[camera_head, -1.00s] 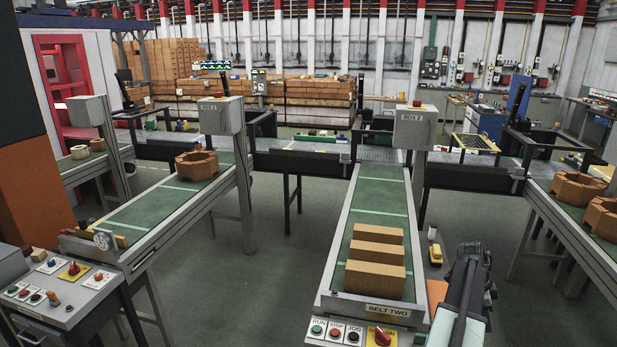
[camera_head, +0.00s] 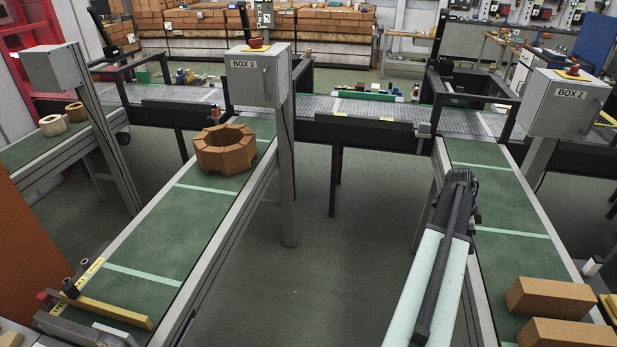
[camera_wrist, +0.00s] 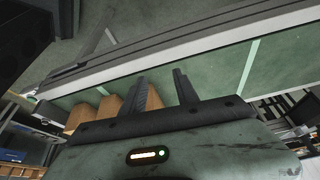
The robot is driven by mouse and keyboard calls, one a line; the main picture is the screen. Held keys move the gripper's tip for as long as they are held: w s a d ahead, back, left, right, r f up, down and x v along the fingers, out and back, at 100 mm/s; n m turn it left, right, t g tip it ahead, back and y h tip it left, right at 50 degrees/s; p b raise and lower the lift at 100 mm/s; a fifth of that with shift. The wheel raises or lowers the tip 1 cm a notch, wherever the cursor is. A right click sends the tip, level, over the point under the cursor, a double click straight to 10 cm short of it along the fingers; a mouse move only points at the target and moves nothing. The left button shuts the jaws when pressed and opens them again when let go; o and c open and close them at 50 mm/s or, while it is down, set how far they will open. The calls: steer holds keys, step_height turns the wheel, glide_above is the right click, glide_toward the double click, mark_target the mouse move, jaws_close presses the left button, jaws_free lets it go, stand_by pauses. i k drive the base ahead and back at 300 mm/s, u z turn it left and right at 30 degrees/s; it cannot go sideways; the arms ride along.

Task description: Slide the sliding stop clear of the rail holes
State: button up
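A yellow bar (camera_head: 112,310), which looks like the sliding stop, lies across the near end of the green belt under BOX 3. Beside its left end are a dark knob (camera_head: 70,288) and a red piece (camera_head: 43,297) at the belt's left rail. A yellow label strip (camera_head: 90,271) runs along that rail. I cannot make out the rail holes. My gripper (camera_wrist: 162,84) is open and empty in the wrist view, with its two fingers apart above a green belt. In the head view my arm reaches forward beside the right belt, far right of the bar.
A brown octagonal ring (camera_head: 225,150) sits farther up the left belt. Brown blocks (camera_head: 550,297) lie on the right belt. Grey boxes BOX 3 (camera_head: 260,78) and BOX 2 (camera_head: 563,104) stand on posts. Open floor (camera_head: 310,270) lies between the belts.

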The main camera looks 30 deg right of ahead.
mark_target(71, 294)
steer(key=i, duration=0.75)
steer(key=u, duration=3.3)
steer(key=i, duration=0.5)
steer(key=z, duration=0.1)
